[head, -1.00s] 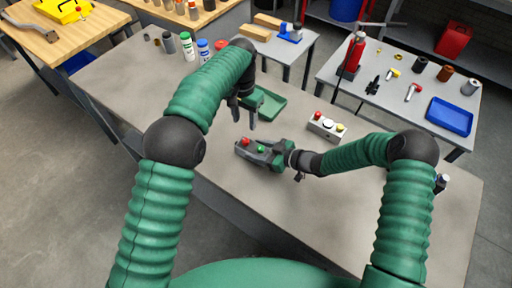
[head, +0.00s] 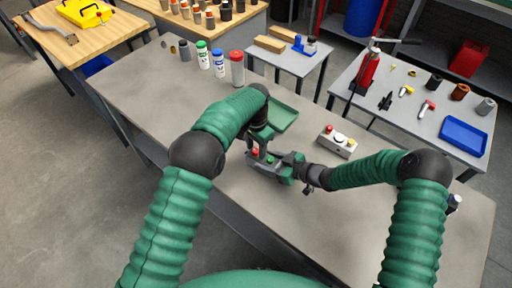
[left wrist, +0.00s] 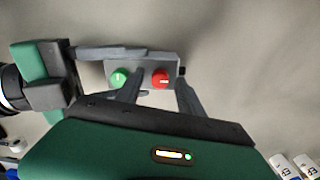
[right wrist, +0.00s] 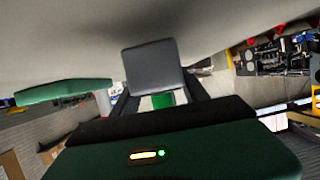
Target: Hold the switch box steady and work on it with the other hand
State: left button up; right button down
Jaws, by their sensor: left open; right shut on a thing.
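The switch box (head: 262,166) is a small grey box with a red knob and a green knob on top. It also shows in the left wrist view (left wrist: 141,65), with the red knob (left wrist: 161,78) and green knob (left wrist: 118,78). My right gripper (head: 284,167) is shut on one end of the box; in the right wrist view the grey box (right wrist: 153,66) fills the space ahead of the fingers. My left gripper (head: 259,152) is open over the box, its fingers on either side of the red knob. I cannot tell whether they touch it.
A button box (head: 337,141) with red, white and yellow tops stands on the bench to the right. A green tray (head: 284,117) lies behind my left gripper. Several bottles and cans (head: 218,63) stand at the bench's far left. The bench front is clear.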

pick_arm(q)
grip_shut()
jog(key=shift+n, duration=0.3)
jog(key=n, duration=0.8)
jog(key=shift+n, duration=0.4)
jog(key=n, duration=0.5)
jog(key=shift+r, duration=0.1)
jog(key=shift+d+n, duration=0.15)
jog(key=shift+n, duration=1.65)
pick_arm(e)
jog(key=shift+a, duration=0.1)
